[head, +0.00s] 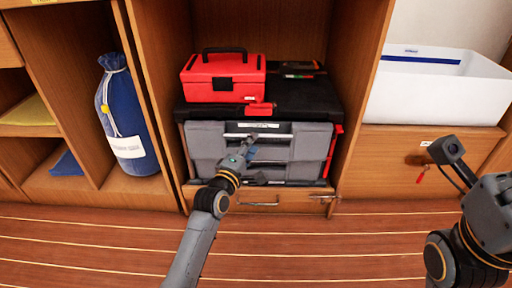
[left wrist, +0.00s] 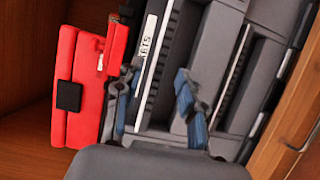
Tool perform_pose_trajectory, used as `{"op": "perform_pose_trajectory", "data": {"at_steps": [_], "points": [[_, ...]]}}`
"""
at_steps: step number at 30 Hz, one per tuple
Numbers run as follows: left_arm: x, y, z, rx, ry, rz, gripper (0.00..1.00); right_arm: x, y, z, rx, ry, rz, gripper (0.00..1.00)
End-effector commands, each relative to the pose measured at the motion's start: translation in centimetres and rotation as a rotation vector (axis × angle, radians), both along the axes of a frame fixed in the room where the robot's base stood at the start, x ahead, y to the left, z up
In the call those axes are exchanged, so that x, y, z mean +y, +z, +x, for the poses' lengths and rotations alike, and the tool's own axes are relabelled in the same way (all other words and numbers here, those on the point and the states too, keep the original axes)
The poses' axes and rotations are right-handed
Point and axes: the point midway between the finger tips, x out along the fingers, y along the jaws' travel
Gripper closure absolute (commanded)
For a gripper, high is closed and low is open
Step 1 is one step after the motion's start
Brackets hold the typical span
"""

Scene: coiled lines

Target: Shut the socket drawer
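A tool chest with grey drawer fronts (head: 205,140) and a black top stands in the middle bay in the head view. The grey fronts also show, turned sideways, in the left wrist view (left wrist: 215,50). A white label with partly readable lettering (left wrist: 147,42) is on one front. I cannot tell which drawer is the socket drawer or how far it stands out. My left gripper (head: 247,158) is in front of the grey fronts. Its two blue-padded fingers are apart in the left wrist view (left wrist: 158,108), with nothing held between them.
A red toolbox (head: 240,91) sits on the chest's black top. Wooden partitions (head: 152,90) flank the bay. A blue bag (head: 128,115) stands at left and a white bin (head: 435,95) at right. A wooden drawer front with a handle (head: 258,203) is below.

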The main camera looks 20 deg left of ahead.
Motion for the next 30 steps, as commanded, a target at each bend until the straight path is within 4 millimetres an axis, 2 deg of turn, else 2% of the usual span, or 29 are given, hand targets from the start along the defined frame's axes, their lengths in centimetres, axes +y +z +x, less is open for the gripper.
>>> {"op": "perform_pose_trajectory", "data": {"at_steps": [3, 6, 17, 19, 23, 24, 30], "points": [[-0.2, -0.3, 1.7, -0.001, 0.0, 0.001, 0.6, 0.0, 0.1, -0.7, -0.032, -0.001, -0.001, 1.0], [-0.3, -0.2, 2.6, -0.001, 0.0, 0.002, 0.6, 0.1, 0.4, -1.0, -0.045, -0.002, -0.003, 1.0], [-0.4, 0.0, 3.1, 0.0, 0.0, 0.001, 0.6, 0.1, 0.7, -1.2, -0.054, -0.002, -0.004, 1.0], [-0.4, 0.0, 3.1, 0.0, 0.0, 0.001, 0.71, 0.1, 0.7, -1.2, -0.054, -0.002, -0.004, 1.0], [-0.4, 0.0, 3.1, 0.0, 0.0, 0.002, 0.97, 0.1, 0.7, -1.2, -0.054, -0.002, -0.005, 1.0], [-0.4, 0.0, 3.1, 0.0, 0.0, 0.002, 1.0, 0.1, 0.7, -1.2, -0.054, -0.002, -0.005, 1.0], [-0.4, 0.0, 3.1, 0.0, 0.0, 0.002, 1.0, 0.1, 0.7, -1.2, -0.055, -0.001, -0.004, 1.0]]}}
